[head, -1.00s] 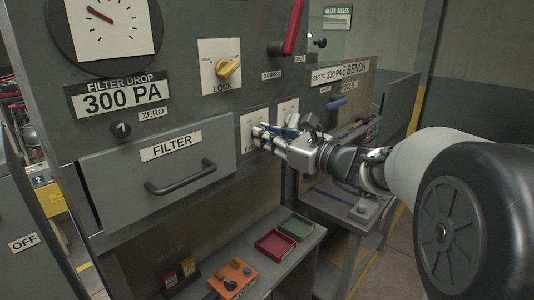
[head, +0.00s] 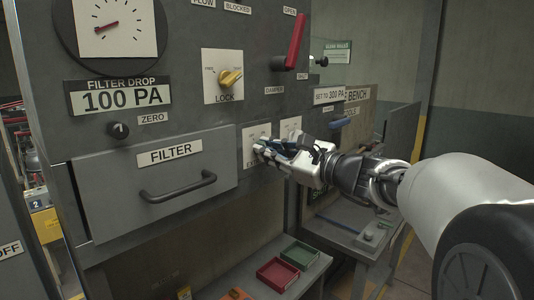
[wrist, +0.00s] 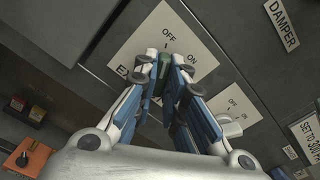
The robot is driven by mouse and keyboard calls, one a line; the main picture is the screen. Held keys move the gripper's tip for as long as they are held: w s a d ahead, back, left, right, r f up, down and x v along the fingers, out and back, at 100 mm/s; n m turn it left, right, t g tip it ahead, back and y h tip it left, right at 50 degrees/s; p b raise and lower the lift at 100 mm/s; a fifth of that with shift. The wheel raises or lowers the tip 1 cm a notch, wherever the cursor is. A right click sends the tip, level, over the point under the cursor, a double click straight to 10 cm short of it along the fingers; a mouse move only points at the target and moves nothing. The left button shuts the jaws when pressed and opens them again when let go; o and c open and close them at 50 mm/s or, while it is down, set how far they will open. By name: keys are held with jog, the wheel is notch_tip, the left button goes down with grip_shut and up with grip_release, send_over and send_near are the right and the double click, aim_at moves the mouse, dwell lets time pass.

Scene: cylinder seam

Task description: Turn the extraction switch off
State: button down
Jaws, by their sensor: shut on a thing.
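The extraction switch plate (head: 251,133) is pale and sits on the grey panel to the right of the filter drawer. My gripper (head: 262,150) is at this plate and covers much of it, including most of its label. In the wrist view the plate (wrist: 142,45) shows OFF at the top and ON at the right. My gripper (wrist: 163,68) is shut there on the small dark green switch lever (wrist: 163,62), between the fingertips. The fingers hide most of the lever, so its exact setting is hard to tell.
A second switch plate (head: 291,125) is close on the right. The filter drawer handle (head: 178,188) juts out on the left. A yellow lock knob (head: 230,78) and a red damper lever (head: 296,41) are above. Red (head: 278,274) and green (head: 300,255) trays lie below.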

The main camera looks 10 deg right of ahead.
jog(key=c, duration=1.7)
grip_release()
jog(key=shift+o, duration=0.2)
jog(key=v, duration=1.2)
